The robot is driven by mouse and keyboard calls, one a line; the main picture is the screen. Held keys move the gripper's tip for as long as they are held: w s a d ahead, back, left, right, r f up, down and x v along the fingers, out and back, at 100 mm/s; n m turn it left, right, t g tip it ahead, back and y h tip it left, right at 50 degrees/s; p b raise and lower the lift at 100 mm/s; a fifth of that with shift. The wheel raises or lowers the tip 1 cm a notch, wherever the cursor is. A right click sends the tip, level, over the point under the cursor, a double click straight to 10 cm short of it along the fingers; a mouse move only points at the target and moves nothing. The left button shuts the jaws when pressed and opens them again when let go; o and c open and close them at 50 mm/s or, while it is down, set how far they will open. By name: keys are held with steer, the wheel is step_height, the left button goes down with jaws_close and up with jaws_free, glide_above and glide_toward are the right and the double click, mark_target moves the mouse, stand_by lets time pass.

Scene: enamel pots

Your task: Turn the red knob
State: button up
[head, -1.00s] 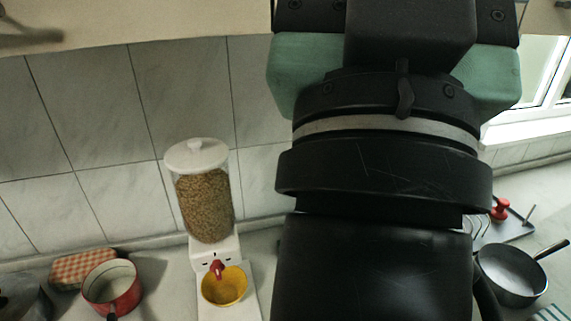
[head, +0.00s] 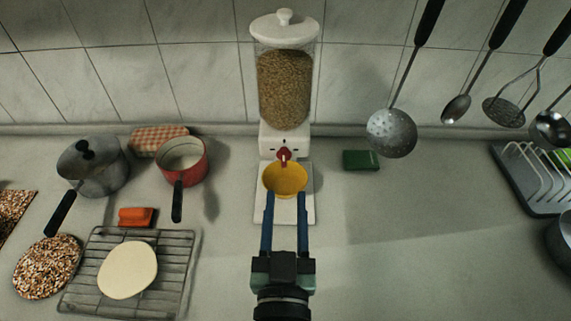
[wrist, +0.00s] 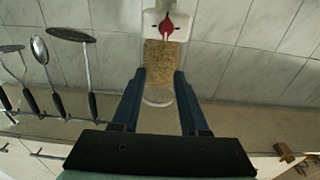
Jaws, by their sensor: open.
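The red knob (head: 284,156) is on the white front of a grain dispenser (head: 285,88), just above a yellow bowl (head: 285,180). The knob also shows in the wrist view (wrist: 167,27), near the top, where the dispenser appears upside down. My gripper (head: 287,197) is open and empty, its two blue fingers apart and pointing toward the dispenser. In the head view its fingertips overlap the near part of the bowl, short of the knob. In the wrist view the fingertips (wrist: 160,74) lie below the knob in the picture, with the grain container between them.
A red pot (head: 181,162), a grey pot (head: 93,166) and a wire rack (head: 172,262) with dough stand at left. A green sponge (head: 360,160) lies right of the dispenser. Utensils, including a skimmer (head: 391,133), hang at upper right. The right-middle counter is clear.

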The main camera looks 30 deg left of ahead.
mark_target(284, 161)
steer(key=shift+g, duration=0.4)
steer(key=w+a+f+p, duration=0.1)
steer(key=w+a, duration=0.1)
steer(key=w, duration=0.1)
steer(key=w+a+f+p, duration=0.1)
steer(key=w+p, duration=0.1)
steer(key=w, duration=0.1)
steer(key=w+a+f+p, duration=0.1)
steer(key=w+a, duration=0.1)
steer(key=w, duration=0.2)
steer(key=shift+a+p, duration=0.35)
steer(key=shift+f, duration=0.1)
jaws_close()
